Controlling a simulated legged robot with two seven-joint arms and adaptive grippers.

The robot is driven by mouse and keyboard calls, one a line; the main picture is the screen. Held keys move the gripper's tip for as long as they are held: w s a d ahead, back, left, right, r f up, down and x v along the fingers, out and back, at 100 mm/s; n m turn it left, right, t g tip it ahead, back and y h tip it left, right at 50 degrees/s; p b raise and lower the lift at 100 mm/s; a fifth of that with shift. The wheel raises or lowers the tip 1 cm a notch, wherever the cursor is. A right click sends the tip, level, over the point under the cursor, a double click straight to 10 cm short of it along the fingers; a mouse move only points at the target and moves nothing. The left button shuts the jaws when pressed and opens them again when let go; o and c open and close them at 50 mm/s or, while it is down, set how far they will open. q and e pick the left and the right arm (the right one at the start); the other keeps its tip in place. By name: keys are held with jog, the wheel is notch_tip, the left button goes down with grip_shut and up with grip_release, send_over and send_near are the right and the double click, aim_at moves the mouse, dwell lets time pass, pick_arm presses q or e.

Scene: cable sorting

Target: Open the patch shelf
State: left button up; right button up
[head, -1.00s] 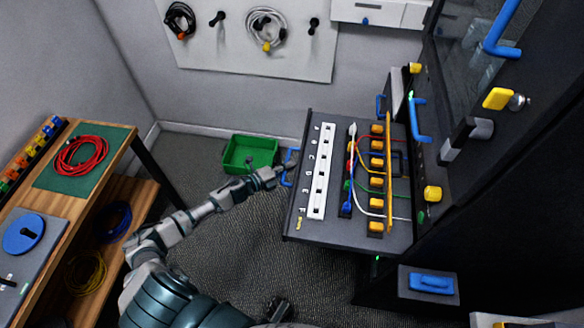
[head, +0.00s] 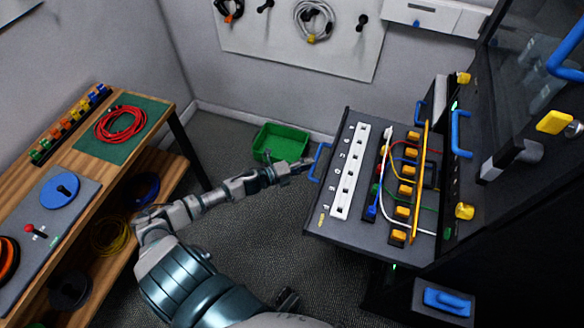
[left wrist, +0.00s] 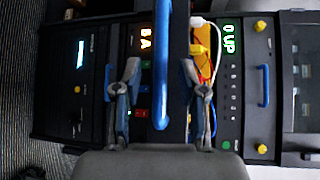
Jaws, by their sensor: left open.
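The patch shelf (head: 330,222) stands pulled out from the dark rack in the head view, with a white strip, yellow connectors and coloured cables on top. Its blue handle (head: 320,163) is on the left edge. My left gripper (head: 304,166) is open just left of this handle. In the left wrist view a blue handle (left wrist: 162,65) runs upright between the two spread fingers of my left gripper (left wrist: 160,95), with gaps on both sides. A small dark part (head: 287,300) at the bottom of the head view may be my right gripper; its jaws cannot be made out.
The rack (head: 500,215) fills the right side. A wooden bench (head: 150,100) with a red cable coil (head: 120,123) stands at left. A green bin (head: 281,143) is on the floor behind my left gripper. Open carpet lies between bench and shelf.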

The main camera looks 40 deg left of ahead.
pick_arm(q)
jog(key=v, duration=0.7)
jog(key=shift+a, duration=0.3)
